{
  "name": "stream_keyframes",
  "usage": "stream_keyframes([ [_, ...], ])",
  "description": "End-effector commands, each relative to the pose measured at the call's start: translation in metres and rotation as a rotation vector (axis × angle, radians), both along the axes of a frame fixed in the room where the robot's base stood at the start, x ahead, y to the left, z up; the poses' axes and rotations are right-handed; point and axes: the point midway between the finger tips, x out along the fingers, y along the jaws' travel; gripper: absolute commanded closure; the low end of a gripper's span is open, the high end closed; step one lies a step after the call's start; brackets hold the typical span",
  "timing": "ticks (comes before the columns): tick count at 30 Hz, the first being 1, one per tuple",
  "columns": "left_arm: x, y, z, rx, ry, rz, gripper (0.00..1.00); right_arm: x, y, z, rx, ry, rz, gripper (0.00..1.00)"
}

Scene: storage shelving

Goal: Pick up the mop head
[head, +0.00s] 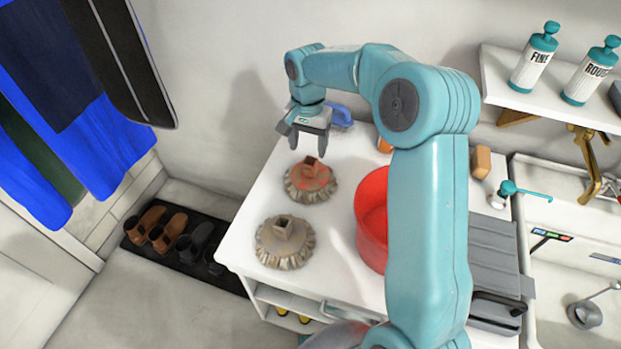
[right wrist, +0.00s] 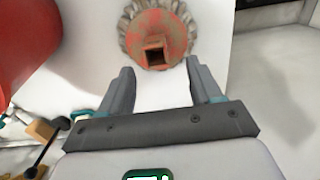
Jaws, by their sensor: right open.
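Two mop heads lie on the white cabinet top. The reddish one (head: 311,180) is farther back, with a square socket on top and a grey frilled edge. The brown-grey one (head: 285,242) is nearer the front. My right gripper (head: 308,146) is open and empty, just behind and above the reddish mop head, not touching it. In the right wrist view, the reddish mop head (right wrist: 157,38) lies ahead of the open fingers (right wrist: 163,82), its socket facing me. My left gripper is not in view.
A red bucket (head: 371,215) stands right of the mop heads, partly hidden by my right arm. A blue object (head: 341,115) lies behind the gripper. A shelf (head: 500,85) with bottles and a sink (head: 560,260) are at right. Shoes (head: 165,230) lie on the floor at left.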

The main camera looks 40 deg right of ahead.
Motion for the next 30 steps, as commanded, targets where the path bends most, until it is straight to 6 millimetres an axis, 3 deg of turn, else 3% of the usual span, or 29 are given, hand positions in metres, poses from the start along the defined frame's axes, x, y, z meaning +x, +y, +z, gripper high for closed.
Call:
stream_keyframes([
  [8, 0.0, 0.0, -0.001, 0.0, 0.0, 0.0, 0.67, -0.001, -0.002, -0.026, 0.0, 0.002, 0.0, 0.36],
  [15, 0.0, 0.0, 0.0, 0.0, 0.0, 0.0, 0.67, -0.005, -0.004, -0.063, 0.001, 0.003, -0.001, 0.36],
  [24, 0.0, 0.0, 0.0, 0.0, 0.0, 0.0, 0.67, -0.004, -0.004, -0.068, 0.0, 0.0, 0.0, 0.36],
  [30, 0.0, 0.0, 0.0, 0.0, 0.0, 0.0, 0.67, -0.004, -0.004, -0.068, 0.0, 0.0, 0.0, 1.0],
])
